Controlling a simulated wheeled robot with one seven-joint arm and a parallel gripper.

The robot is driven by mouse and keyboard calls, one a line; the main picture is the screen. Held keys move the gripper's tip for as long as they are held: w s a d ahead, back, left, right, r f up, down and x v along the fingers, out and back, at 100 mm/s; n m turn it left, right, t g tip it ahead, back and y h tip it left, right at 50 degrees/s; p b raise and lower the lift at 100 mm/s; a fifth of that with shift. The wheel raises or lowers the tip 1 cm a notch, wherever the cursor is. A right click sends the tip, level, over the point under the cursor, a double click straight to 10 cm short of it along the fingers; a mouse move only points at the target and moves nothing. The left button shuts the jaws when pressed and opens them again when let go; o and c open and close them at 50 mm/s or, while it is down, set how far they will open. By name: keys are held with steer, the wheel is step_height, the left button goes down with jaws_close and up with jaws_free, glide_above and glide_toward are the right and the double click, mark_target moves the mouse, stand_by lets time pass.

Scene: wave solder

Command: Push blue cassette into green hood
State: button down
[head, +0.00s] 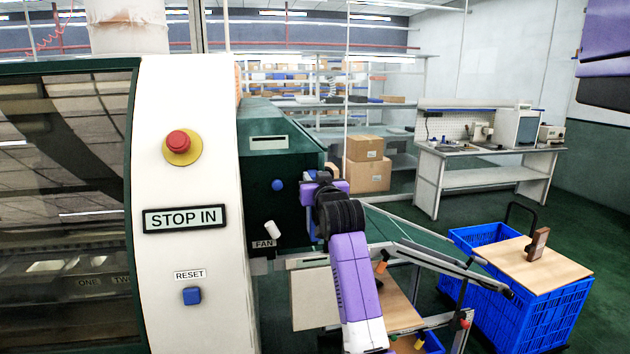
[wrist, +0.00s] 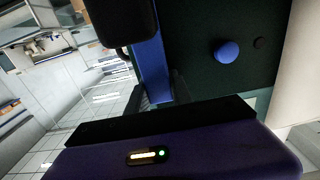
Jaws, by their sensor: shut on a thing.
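The green hood (head: 275,150) is the dark green housing right of the white machine panel in the head view. Its dark face with a round blue knob also fills the upper right of the wrist view (wrist: 205,82). My gripper (head: 318,195) is at the hood's right end, at the end of my purple arm. In the wrist view its black fingers (wrist: 143,75) are shut on the blue cassette (wrist: 150,68), a narrow blue strip beside the hood's face.
A rail frame (head: 430,258) runs right from the hood, with a wooden board below. A blue crate cart (head: 535,305) with a wooden top stands at the right. Cardboard boxes (head: 366,176) and a workbench (head: 487,155) are behind. Green floor is clear between them.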

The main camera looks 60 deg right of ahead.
steer(key=shift+w+d, duration=0.1)
steer(key=shift+d, duration=0.05)
steer(key=c, duration=1.1)
jaws_free()
steer(key=shift+o, duration=0.2)
steer(key=shift+b+v, duration=0.9)
steer(key=shift+v, duration=3.05)
